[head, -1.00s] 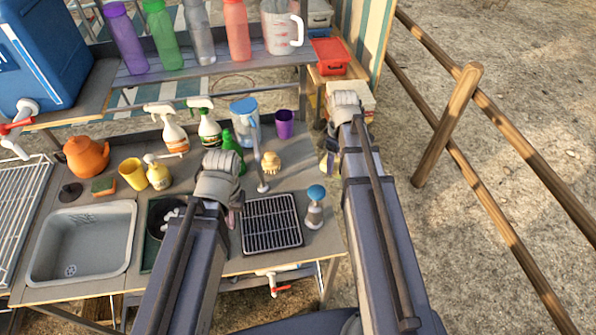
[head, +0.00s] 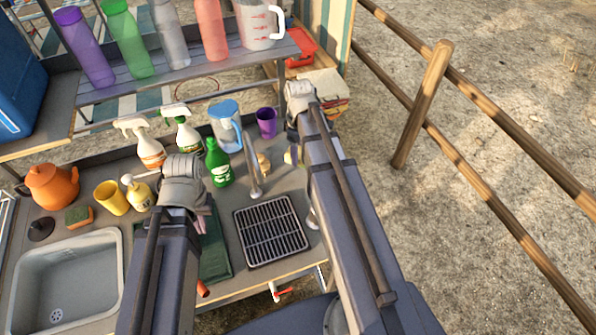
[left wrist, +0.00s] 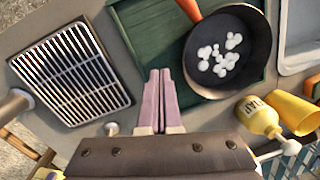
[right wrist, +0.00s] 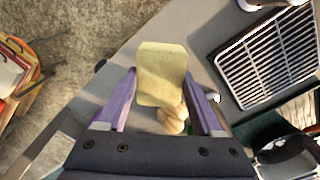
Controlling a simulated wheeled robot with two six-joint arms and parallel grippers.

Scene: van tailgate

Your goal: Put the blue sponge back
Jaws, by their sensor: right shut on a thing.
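My right gripper (right wrist: 162,82) is shut on a pale yellow block (right wrist: 162,62), likely a sponge. No blue face of it shows from this side. In the head view the block (head: 289,157) is a small yellow patch beside my right arm, near the counter's right end. My left gripper (left wrist: 160,98) is shut and empty, its mauve fingers together above the counter between the black grate and the green board. No plainly blue sponge shows; a green and orange sponge (head: 79,216) lies behind the sink.
A black grate (head: 270,231), green bottle (head: 218,165), tap (head: 252,170), water jug (head: 226,125) and purple cup (head: 266,122) crowd the counter. A pan (left wrist: 228,50) with white pieces sits on the green board (left wrist: 150,35). A bottle shelf (head: 190,80) stands behind; a wooden fence (head: 425,110) is at right.

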